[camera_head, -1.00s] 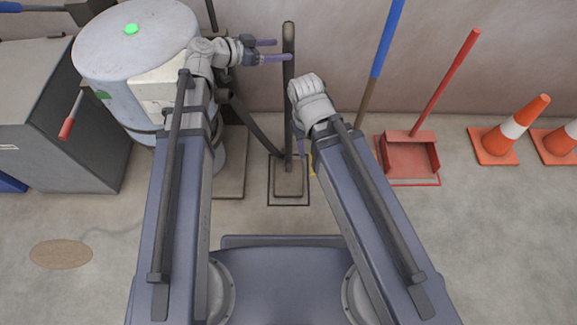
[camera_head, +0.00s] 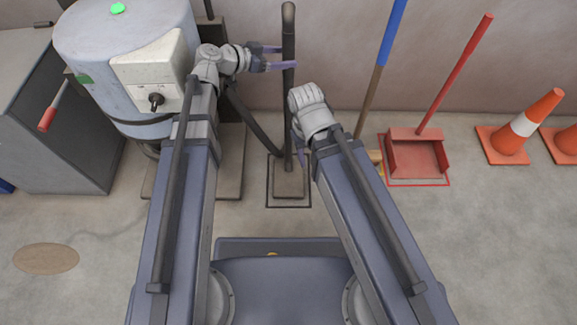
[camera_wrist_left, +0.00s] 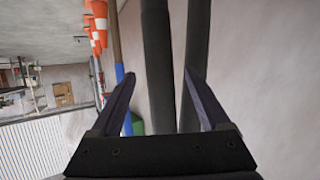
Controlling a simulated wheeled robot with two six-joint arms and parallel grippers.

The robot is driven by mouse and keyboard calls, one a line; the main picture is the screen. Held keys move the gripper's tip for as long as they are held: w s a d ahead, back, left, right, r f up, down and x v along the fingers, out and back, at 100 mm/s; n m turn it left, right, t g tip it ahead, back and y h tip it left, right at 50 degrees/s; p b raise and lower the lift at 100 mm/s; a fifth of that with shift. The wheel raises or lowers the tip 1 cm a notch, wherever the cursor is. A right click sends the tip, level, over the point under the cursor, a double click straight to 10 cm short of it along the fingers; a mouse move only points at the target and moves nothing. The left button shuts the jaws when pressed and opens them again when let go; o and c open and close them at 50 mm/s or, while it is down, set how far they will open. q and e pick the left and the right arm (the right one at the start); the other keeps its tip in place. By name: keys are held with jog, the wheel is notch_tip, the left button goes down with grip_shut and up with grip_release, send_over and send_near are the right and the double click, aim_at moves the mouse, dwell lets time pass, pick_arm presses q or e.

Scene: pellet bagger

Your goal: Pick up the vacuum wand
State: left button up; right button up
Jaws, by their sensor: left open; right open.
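The vacuum wand (camera_head: 288,110) is a dark upright tube against the wall, standing in a small floor holder (camera_head: 289,189). My left gripper (camera_head: 288,56) is open at its upper part, with one finger on either side of the wand in the head view. In the left wrist view the wand (camera_wrist_left: 158,70) runs between the two open fingers (camera_wrist_left: 165,90), apart from both. A second dark band lies beside it, partly behind the right finger; I cannot tell whether it is a shadow. My right gripper (camera_head: 300,155) is lower, pointing down, empty and mostly hidden by its wrist.
A grey-blue drum (camera_head: 85,42) with a control box (camera_head: 148,68) stands left of the wand. A dark hose (camera_head: 255,122) slants to the wand's base. A blue-handled tool (camera_head: 387,35), red dustpan (camera_head: 415,155) and orange cones (camera_head: 510,140) stand right.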

pick_arm(q)
jog(key=shift+w+d, duration=0.1)
jog(key=shift+d, duration=0.05)
jog(key=b+x, duration=0.2)
jog(key=x, duration=0.3)
grip_shut()
dwell(0.7)
